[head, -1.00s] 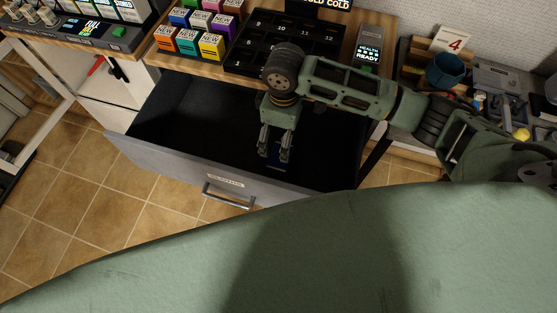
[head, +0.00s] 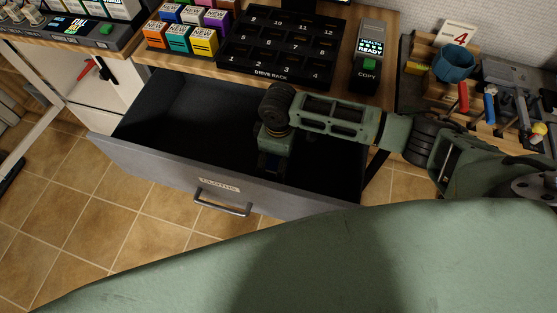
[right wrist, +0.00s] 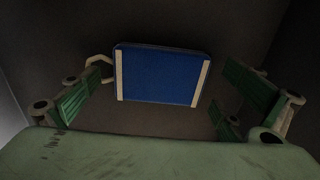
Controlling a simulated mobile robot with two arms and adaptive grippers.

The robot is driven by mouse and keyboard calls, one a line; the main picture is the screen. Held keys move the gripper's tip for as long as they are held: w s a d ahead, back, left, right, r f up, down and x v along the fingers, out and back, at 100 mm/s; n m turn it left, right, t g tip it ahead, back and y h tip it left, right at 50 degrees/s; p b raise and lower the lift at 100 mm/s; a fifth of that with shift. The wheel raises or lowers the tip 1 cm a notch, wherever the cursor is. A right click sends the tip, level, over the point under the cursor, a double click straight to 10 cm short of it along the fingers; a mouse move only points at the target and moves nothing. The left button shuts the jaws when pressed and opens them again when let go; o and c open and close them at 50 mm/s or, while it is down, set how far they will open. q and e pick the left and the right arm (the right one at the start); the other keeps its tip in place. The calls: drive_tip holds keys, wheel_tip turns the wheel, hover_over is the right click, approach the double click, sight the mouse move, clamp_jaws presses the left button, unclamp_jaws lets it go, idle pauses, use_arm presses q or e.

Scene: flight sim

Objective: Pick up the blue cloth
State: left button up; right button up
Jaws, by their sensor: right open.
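The blue cloth (right wrist: 160,76) shows in the right wrist view as a flat blue rectangle with pale stripes at its two ends, lying on the dark drawer floor. My right gripper (right wrist: 160,98) is open, with one finger on each side of the cloth and apart from it. In the head view my right gripper (head: 270,165) points down inside the open drawer (head: 165,160). Its fingers are mostly hidden there, and the cloth is hard to make out. My left gripper does not show.
The drawer's grey front with a handle (head: 222,208) faces me. Above it, a counter holds a black drive rack (head: 283,50), coloured boxes (head: 180,38) and a copy device (head: 370,55). A blue mug (head: 453,64) and tools stand at the right. Tiled floor lies in front.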

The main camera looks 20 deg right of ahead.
drive_tip(key=shift+f, duration=0.2)
drive_tip(key=shift+s, duration=0.15)
drive_tip(key=c, duration=1.1)
drive_tip(key=shift+c, duration=0.6)
wheel_tip(320, 180, up, 10)
wheel_tip(320, 180, up, 11)
drive_tip(key=m+p, duration=0.2)
drive_tip(key=m, duration=0.4)
hover_over(278, 159)
drive_tip(key=s+d, duration=0.3)
drive_tip(key=s+d+r+m, duration=0.3)
drive_tip(key=s+r+m, duration=0.2)
drive_tip(key=r, duration=0.1)
drive_tip(key=shift+s+r, duration=0.15)
drive_tip(key=shift+r, duration=0.2)
